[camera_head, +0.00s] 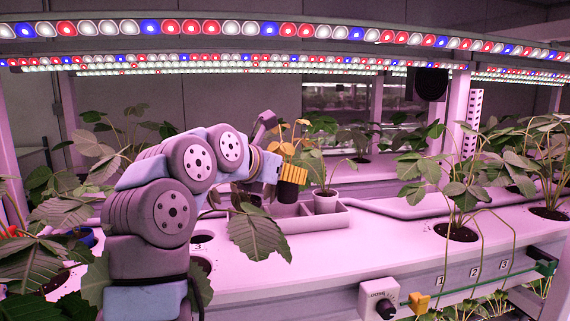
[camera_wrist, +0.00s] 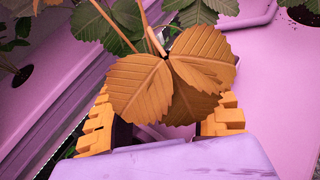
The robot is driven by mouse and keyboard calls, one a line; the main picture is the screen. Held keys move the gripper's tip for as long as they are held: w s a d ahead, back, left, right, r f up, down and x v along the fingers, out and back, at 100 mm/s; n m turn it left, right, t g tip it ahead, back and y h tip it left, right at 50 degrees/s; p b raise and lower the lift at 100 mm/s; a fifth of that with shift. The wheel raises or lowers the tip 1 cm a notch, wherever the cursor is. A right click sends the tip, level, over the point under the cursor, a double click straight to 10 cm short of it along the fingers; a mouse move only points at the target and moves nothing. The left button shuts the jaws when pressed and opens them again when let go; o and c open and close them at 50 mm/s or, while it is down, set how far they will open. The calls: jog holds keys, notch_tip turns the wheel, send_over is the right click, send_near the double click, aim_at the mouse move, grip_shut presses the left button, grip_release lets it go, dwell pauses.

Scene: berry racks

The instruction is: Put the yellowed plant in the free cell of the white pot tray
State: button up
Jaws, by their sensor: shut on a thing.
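The yellowed plant (camera_head: 287,134) has orange-yellow leaves and a dark pot (camera_head: 287,192). My gripper (camera_head: 292,173), with yellow fingers, is shut on this pot and holds it upright over the white pot tray (camera_head: 313,222). Whether the pot's base touches the tray is not clear. The tray's left part is partly hidden by a large green leaf. In the wrist view the yellowed leaves (camera_wrist: 140,88) hide the pot between the fingers.
Green plants grow from holes in the white bench on both sides, such as one at the right (camera_head: 455,190). A large drooping leaf (camera_head: 258,232) hangs in front of the tray. A control box (camera_head: 379,300) is on the front edge.

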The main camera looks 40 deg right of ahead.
aim_at(282, 195)
jog(key=shift+f, duration=0.25)
notch_tip(282, 195, down, 4)
jog(key=b, duration=0.6)
jog(key=shift+r, duration=0.1)
jog(key=shift+b, duration=1)
dwell(0.4)
jog(key=shift+f+b, duration=0.4)
jog(key=shift+b, duration=0.2)
dwell(0.3)
jog(key=o, duration=1.2)
